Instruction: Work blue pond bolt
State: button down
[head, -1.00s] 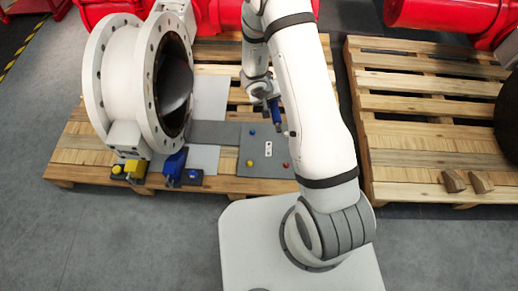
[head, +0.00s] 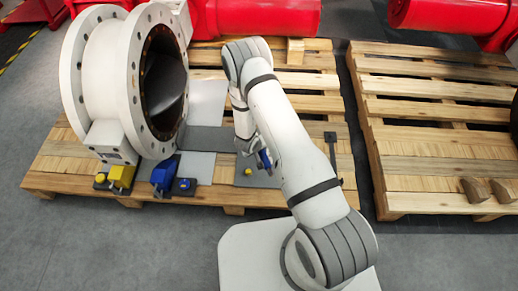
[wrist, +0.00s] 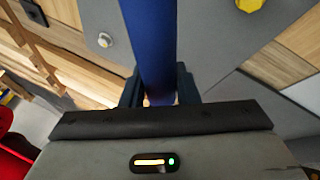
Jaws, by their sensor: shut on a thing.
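A blue bar (wrist: 150,40) stands between the two dark fingers of my gripper (wrist: 158,88) in the wrist view, and the gripper is shut on it. The bar reaches up toward a grey panel (wrist: 205,35); its far end is out of view, so I cannot tell whether it touches anything. In the head view my gripper (head: 261,160) is low over the grey panel (head: 226,172), with a bit of blue showing beside it. My arm hides part of the panel. A blue lever block (head: 164,175) with a blue button (head: 184,184) sits on the pallet to the left.
A white flanged valve (head: 100,70) stands on the left pallet, with a yellow lever block (head: 121,176) below it. A yellow knob (head: 249,199) is on the panel. The right pallet (head: 420,170) carries two wooden wedges (head: 476,190). Red pipes (head: 440,15) lie behind.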

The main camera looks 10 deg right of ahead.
jog(key=shift+f+b, duration=1.7)
jog(key=shift+f, duration=0.75)
jog(key=shift+f+b, duration=0.65)
jog(key=shift+f, duration=0.4)
dwell(0.3)
jog(key=shift+a+r, duration=0.1)
jog(key=shift+s+a+m+h+p, duration=0.1)
jog(key=shift+a+m+h+p, duration=0.3)
jog(key=shift+a+m, duration=0.3)
jog(key=shift+a+r, duration=0.1)
jog(key=shift+r, duration=0.05)
